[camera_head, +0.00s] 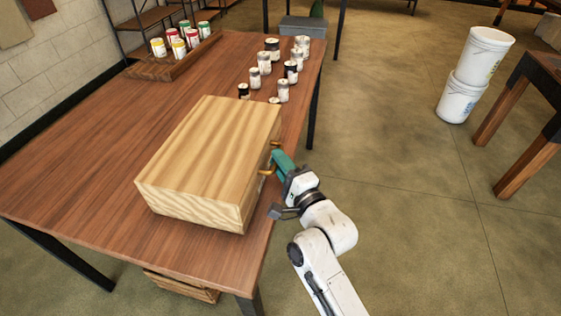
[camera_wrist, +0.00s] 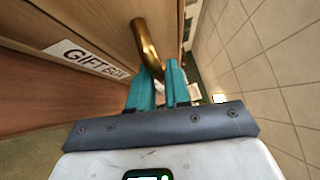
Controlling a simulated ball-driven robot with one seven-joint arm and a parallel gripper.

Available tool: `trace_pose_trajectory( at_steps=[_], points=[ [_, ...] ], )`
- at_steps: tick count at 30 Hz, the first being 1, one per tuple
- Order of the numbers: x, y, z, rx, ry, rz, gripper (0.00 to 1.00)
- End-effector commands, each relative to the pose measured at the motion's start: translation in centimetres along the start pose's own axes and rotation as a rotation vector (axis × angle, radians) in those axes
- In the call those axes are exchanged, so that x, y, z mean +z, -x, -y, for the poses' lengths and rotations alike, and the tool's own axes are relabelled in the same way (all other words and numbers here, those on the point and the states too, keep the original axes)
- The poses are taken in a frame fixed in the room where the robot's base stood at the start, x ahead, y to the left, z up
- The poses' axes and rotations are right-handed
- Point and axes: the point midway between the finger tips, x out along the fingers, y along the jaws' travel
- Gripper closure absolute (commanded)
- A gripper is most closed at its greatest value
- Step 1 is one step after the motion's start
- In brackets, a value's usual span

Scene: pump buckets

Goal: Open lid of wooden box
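The wooden box (camera_head: 215,150) is a light-grained block lying on the table, its lid down with no gap that I can see. A "GIFT BOX" label (camera_wrist: 88,58) shows on its front in the wrist view. A brass handle (camera_head: 266,172) stands out from the front side facing my arm; it also shows in the wrist view (camera_wrist: 147,45). My gripper (camera_head: 284,162) is at the handle with its teal fingers close together. In the wrist view the fingers (camera_wrist: 160,88) sit on both sides of the handle's end, which they partly hide.
The box rests on a brown wooden table (camera_head: 85,140). Several small cans (camera_head: 264,62) stand behind the box, and a tray (camera_head: 165,66) of paint cans is at the far left. White buckets (camera_head: 470,75) are stacked on the floor at right. Floor right of my arm is clear.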

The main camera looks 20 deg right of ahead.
Motion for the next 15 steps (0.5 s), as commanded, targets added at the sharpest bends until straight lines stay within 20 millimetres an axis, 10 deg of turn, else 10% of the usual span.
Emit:
trace_pose_trajectory(
  at_steps=[15],
  points=[
    [-0.01,0.03,-0.07,0.002,0.000,0.000,1.00]
  ],
)
